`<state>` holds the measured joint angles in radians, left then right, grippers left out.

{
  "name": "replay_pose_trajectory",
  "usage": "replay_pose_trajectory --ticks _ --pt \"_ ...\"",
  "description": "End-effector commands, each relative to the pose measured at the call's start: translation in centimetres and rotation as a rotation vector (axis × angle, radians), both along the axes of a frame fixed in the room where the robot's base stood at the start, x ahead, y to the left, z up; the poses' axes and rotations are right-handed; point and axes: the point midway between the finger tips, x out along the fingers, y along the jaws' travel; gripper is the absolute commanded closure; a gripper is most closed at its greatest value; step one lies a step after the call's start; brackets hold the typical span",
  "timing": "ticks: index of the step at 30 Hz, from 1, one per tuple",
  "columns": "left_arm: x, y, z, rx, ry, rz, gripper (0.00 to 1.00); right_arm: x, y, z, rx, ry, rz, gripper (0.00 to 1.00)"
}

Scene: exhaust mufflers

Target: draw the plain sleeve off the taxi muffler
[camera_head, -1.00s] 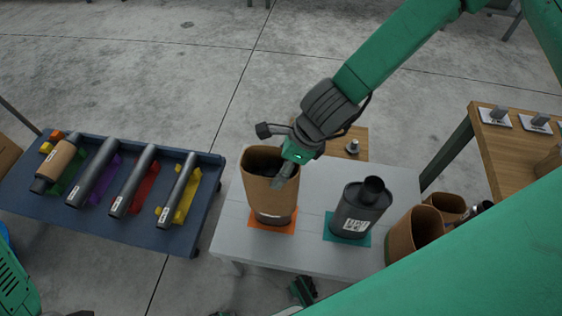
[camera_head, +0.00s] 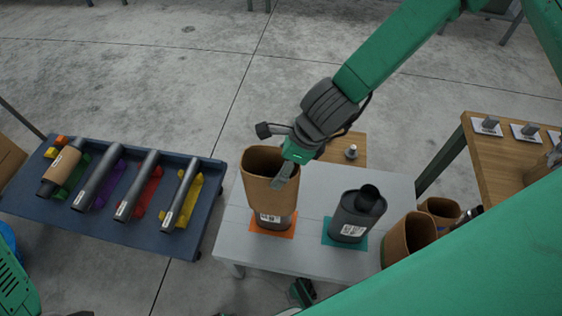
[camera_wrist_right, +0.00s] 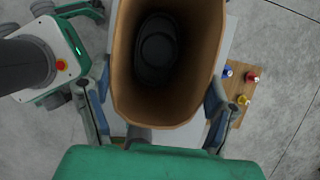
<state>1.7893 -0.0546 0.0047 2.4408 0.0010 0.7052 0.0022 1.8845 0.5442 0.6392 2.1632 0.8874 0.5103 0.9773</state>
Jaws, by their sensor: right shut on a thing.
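The plain brown sleeve (camera_head: 270,192) stands upright over a dark muffler (camera_head: 272,222) on the orange mat (camera_head: 289,231). The muffler's lower part with a white label shows below the sleeve; its print is too small to read. My right gripper (camera_head: 286,171) is shut on the sleeve at its upper part. In the right wrist view, the gripper's fingers press on both sides of the sleeve (camera_wrist_right: 124,85), and the dark muffler (camera_wrist_right: 156,48) shows deep inside it. My left gripper is not in view.
A bare dark muffler (camera_head: 356,214) stands on a teal mat (camera_head: 333,240) to the right on the grey table (camera_head: 235,245). Brown sleeves (camera_head: 408,238) stand at the table's right edge. A blue tray table (camera_head: 140,238) with several tubes is at left.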

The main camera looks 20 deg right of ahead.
Motion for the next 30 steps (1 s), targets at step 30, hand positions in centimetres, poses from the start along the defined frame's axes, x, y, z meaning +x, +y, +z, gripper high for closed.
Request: replay_pose_trajectory --ticks 30 --pt "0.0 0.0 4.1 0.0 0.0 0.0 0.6 0.0 0.0 4.3 0.0 0.0 0.0 0.52"
